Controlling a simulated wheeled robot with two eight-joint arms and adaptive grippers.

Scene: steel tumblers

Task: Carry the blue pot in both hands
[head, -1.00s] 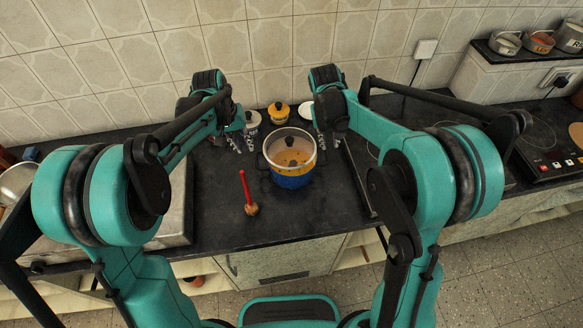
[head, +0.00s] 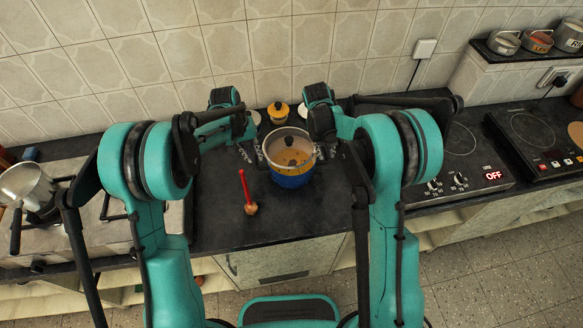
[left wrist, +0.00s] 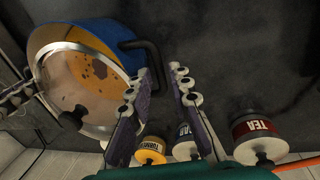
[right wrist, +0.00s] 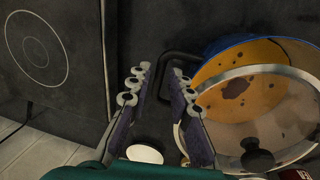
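The blue pot (head: 290,181) stands on the dark counter, with a glass lid (head: 289,147) on top. My left gripper (head: 248,153) is at the pot's left side. In the left wrist view its fingers (left wrist: 155,82) are apart, with the black pot handle (left wrist: 153,58) between or just beyond their tips. My right gripper (head: 327,150) is at the pot's right side. In the right wrist view its fingers (right wrist: 160,78) are apart, with the other black handle (right wrist: 168,62) between or just beyond their tips. I cannot tell whether the fingers touch the handles.
A red-handled utensil (head: 246,190) lies left of the pot. A yellow-topped jar (head: 278,112) stands behind it; a tea jar (left wrist: 257,132) shows in the left wrist view. A saucepan (head: 25,185) is at the far left, cooktops (head: 458,170) at the right. The counter before the pot is clear.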

